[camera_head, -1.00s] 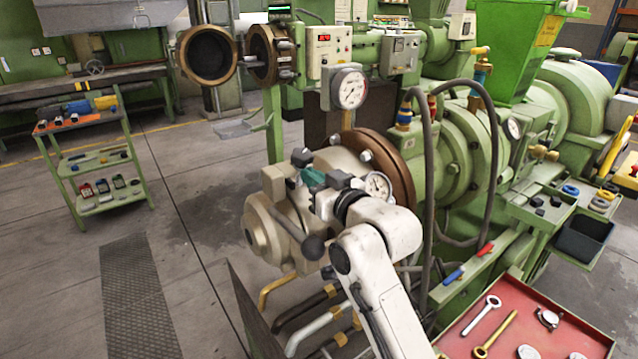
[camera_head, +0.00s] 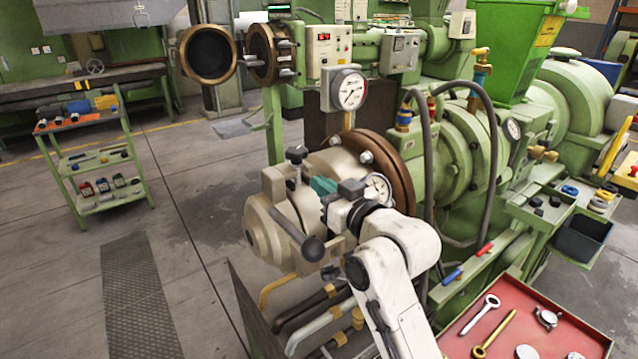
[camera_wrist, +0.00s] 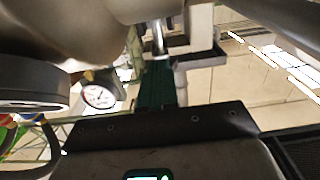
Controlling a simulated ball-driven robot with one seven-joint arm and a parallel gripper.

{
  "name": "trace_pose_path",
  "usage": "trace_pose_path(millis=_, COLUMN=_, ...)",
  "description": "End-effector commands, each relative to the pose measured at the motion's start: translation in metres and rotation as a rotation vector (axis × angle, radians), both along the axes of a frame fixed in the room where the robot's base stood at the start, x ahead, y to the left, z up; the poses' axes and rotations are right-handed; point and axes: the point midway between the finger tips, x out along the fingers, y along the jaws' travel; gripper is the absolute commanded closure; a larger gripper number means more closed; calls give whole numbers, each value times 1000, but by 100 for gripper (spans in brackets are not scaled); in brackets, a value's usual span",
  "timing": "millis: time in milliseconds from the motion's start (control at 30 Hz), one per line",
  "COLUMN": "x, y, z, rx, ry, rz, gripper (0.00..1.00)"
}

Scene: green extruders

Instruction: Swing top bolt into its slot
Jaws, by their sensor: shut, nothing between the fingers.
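The pale die head (camera_head: 262,232) stands in front of the brown round flange (camera_head: 388,180) on the green extruder. A dark-ended bolt (camera_head: 297,154), which looks like the top bolt, sits at the head's upper edge. My gripper (camera_head: 318,186), with teal fingers, is shut and empty just below and right of it. In the wrist view the teal fingers (camera_wrist: 157,82) point at a bright metal shank (camera_wrist: 158,38) beside a pale forked block (camera_wrist: 196,45). I cannot tell whether the fingers touch it or how fully the shank lies in a slot.
A dark-knobbed handle (camera_head: 312,248) sticks out below. Pipes (camera_head: 310,315) run underneath. A red tray (camera_head: 535,335) with tools is at lower right.

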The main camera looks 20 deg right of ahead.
Motion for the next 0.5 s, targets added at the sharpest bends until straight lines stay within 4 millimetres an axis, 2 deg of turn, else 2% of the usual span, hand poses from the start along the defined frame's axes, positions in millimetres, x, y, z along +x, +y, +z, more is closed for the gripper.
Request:
trace_pose_path(millis=200, x=-14, y=-4, z=0, rx=2, ry=0, rz=0, gripper=100)
trace_pose_path(millis=500, x=-25, y=-8, z=0, rx=1, ry=0, rz=-1, gripper=100)
